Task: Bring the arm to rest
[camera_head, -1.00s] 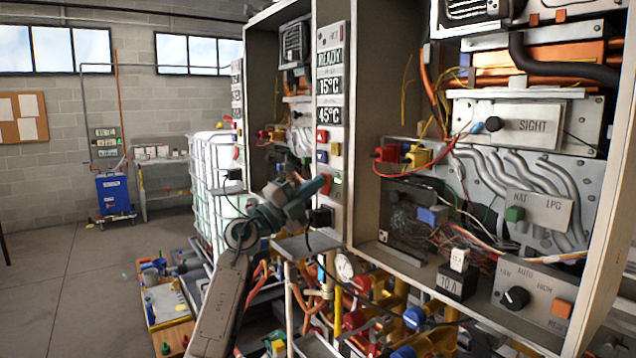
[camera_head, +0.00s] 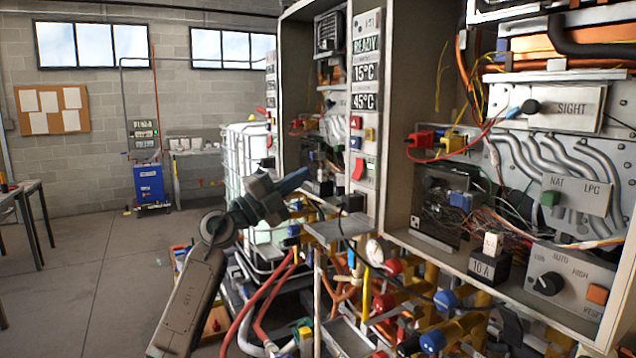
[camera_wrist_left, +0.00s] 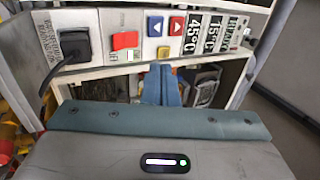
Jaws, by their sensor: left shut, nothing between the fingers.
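My left gripper (camera_head: 291,180) is in the middle of the head view, in front of the nearer heater cabinets and left of the control panel strip. It is shut, with nothing between its fingers. In the left wrist view the closed blue-grey fingers (camera_wrist_left: 161,84) point at the panel strip (camera_wrist_left: 140,30), which has a red switch (camera_wrist_left: 125,40), blue and red arrow buttons and displays. The gripper appears apart from the panel. My right gripper is not in view.
An open heater cabinet (camera_head: 398,130) with wires, pipes and knobs fills the right. Hoses and valves (camera_head: 385,300) crowd the space below. A white caged tank (camera_head: 243,150) stands behind my arm. Open floor (camera_head: 90,270) lies at the left, with a table (camera_head: 22,200) at the edge.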

